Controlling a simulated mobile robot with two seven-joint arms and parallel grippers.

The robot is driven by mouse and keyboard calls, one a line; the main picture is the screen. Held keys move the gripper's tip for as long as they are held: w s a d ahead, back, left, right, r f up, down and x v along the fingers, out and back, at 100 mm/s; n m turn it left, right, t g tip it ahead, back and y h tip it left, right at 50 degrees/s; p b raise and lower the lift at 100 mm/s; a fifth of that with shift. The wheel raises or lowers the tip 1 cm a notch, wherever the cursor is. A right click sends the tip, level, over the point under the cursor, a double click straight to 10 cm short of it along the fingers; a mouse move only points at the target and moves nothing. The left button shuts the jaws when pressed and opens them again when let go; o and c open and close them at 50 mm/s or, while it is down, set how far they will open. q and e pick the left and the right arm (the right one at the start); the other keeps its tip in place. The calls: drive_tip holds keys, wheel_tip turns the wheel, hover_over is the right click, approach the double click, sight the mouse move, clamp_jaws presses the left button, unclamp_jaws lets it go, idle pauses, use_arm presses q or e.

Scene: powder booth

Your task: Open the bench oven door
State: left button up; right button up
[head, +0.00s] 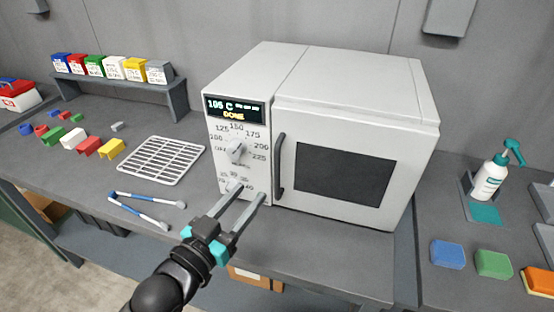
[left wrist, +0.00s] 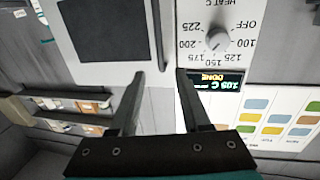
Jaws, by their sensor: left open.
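The white bench oven (head: 350,88) stands on the grey bench with its door (head: 338,207) shut. The door has a dark window and a dark upright handle (head: 280,165) along its left edge. My left gripper (head: 249,193) is open and empty, in front of the lower control panel, just left of and below the handle in the picture. In the left wrist view the open fingers (left wrist: 160,74) point towards the handle (left wrist: 156,32), which appears between the line of the fingers and beyond their tips. My right gripper is not in view.
The oven display (head: 234,110) reads DONE, above a dial (head: 236,151). A wire rack (head: 160,160) and blue-handled tongs (head: 143,208) lie left of the oven. A pump bottle (head: 489,178) and coloured sponges (head: 494,264) are at the right.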

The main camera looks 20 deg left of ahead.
sight(276, 163)
use_arm(q)
drive_tip(key=x, duration=1.2)
drive_tip(key=shift+w+d+f, duration=0.1)
drive_tip(key=shift+w, duration=0.1)
clamp_jaws()
idle(1.2)
